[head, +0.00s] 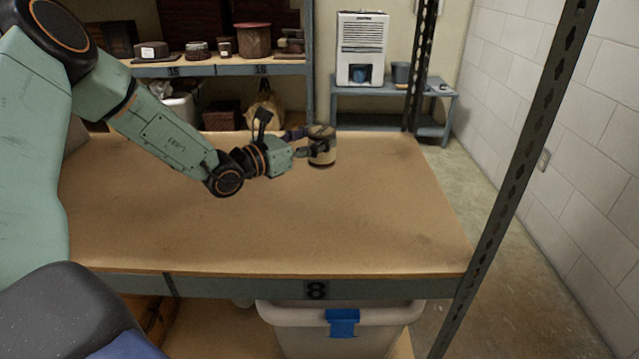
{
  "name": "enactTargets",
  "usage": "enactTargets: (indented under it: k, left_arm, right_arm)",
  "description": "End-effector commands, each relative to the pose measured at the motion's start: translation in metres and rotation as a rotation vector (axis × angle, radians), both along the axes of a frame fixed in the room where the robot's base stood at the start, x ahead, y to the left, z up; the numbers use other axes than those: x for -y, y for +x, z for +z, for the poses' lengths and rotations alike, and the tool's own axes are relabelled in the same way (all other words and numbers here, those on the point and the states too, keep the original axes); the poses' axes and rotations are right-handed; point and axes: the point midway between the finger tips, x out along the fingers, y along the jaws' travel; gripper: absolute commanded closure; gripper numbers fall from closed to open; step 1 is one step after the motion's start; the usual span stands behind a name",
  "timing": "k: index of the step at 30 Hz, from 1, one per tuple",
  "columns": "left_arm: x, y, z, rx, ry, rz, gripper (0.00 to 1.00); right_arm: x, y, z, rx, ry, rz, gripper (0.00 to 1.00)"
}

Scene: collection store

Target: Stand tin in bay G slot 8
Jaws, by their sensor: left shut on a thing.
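My left gripper (304,150) reaches over the shelf board from the left and is shut on a tin (322,152). The tin is a small round can with a dark top and a pale body, and it looks upright. I cannot tell whether its base touches the board. The slot with the label 8 (316,290) on its front edge is the bare brown shelf board (300,225) under and in front of the tin. My right gripper is not in view.
A slotted metal post (513,185) stands at the board's right front. Behind, a shelf (215,68) holds several items, and a dehumidifier (363,50) stands on a grey table. The board's front and right are clear.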

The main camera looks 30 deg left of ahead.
Motion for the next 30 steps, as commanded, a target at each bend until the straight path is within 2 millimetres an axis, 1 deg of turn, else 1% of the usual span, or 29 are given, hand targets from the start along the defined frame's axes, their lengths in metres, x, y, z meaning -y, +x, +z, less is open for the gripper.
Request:
enactTargets:
  k: [1,2,4,9,12,17,24,26,30]
  left_arm:
    - [-0.005,0.003,0.003,0.003,0.0,0.012,0.88]
    - [-0.006,0.004,0.001,0.002,0.0,0.016,0.88]
    - [-0.008,0.004,-0.01,-0.002,0.002,0.021,0.88]
    - [-0.008,0.005,-0.043,-0.002,0.003,0.022,0.88]
    - [-0.007,0.005,-0.054,0.0,0.002,0.021,0.88]
    - [-0.007,0.006,-0.062,0.002,0.002,0.021,0.88]
    - [-0.006,0.006,-0.094,0.0,0.002,0.021,0.88]
    - [-0.006,0.006,-0.097,0.001,0.001,0.021,0.88]
    - [-0.006,0.006,-0.095,0.002,0.001,0.021,0.88]
  right_arm:
    - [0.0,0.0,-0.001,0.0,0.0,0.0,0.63]
    - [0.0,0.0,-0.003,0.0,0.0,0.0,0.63]
    - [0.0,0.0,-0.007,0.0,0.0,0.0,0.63]
    - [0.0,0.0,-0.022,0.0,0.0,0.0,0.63]
    - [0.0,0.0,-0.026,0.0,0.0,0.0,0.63]
    - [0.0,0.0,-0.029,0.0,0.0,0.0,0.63]
    - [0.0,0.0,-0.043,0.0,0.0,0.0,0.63]
    - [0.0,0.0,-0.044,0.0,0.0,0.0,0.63]
    - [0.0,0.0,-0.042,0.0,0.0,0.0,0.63]
